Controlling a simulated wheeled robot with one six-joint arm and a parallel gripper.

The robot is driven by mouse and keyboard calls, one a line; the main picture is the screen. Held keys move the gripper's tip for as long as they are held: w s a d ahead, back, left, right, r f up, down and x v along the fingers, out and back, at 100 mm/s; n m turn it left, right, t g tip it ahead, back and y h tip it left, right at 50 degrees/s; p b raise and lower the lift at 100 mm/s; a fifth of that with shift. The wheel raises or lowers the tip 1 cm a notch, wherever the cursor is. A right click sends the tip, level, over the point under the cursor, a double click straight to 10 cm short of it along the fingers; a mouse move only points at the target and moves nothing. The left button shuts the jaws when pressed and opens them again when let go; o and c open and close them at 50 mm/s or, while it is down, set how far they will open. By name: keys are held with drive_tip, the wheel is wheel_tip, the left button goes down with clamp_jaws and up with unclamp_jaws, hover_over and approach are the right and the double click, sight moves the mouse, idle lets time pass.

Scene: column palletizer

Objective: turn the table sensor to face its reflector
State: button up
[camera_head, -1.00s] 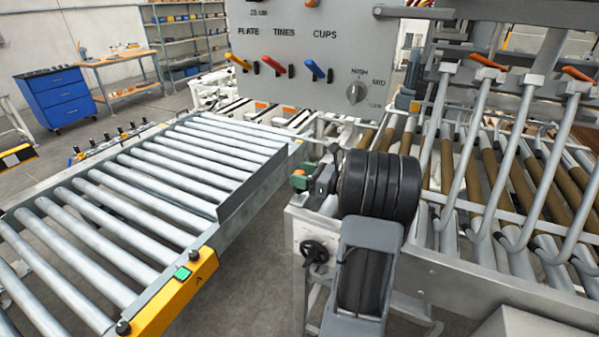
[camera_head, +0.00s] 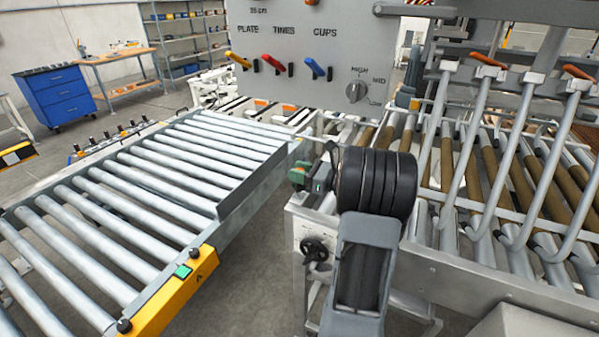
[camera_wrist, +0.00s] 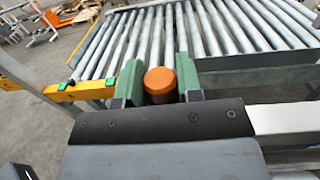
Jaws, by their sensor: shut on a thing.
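My gripper (camera_head: 306,178) is at the near right corner of the roller table (camera_head: 228,216), partly hidden behind my dark wrist in the head view. In the wrist view its two green fingers (camera_wrist: 158,72) stand either side of an orange-brown round-topped part and are shut on it. I take this part to be the table sensor (camera_wrist: 160,83); its lower body is hidden by my gripper. In the head view the sensor cannot be made out clearly. I cannot pick out the reflector for sure in either view.
A yellow end box with a green button (camera_head: 183,271) is on the table's near end. A grey panel with coloured levers (camera_head: 300,55) stands behind. A black handwheel (camera_head: 313,249) is below my gripper. A tined roller frame (camera_head: 500,180) fills the right. Open floor lies at lower middle.

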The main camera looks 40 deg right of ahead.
drive_tip(key=n+g+y+p, duration=0.1)
drive_tip(key=n+g+y, duration=0.1)
drive_tip(key=y, duration=0.1)
drive_tip(key=shift+r, duration=0.15)
drive_tip(key=shift+n+g+y+p, duration=0.4)
drive_tip(key=shift+n+g+y, duration=0.4)
drive_tip(key=shift+n+g, duration=0.1)
drive_tip(key=o, duration=0.9)
drive_tip(key=shift+o, duration=0.2)
drive_tip(key=b+v, duration=0.1)
drive_tip(key=v, duration=0.6)
drive_tip(key=shift+d+b, duration=0.2)
drive_tip(key=shift+b, duration=0.15)
drive_tip(key=shift+s, duration=0.15)
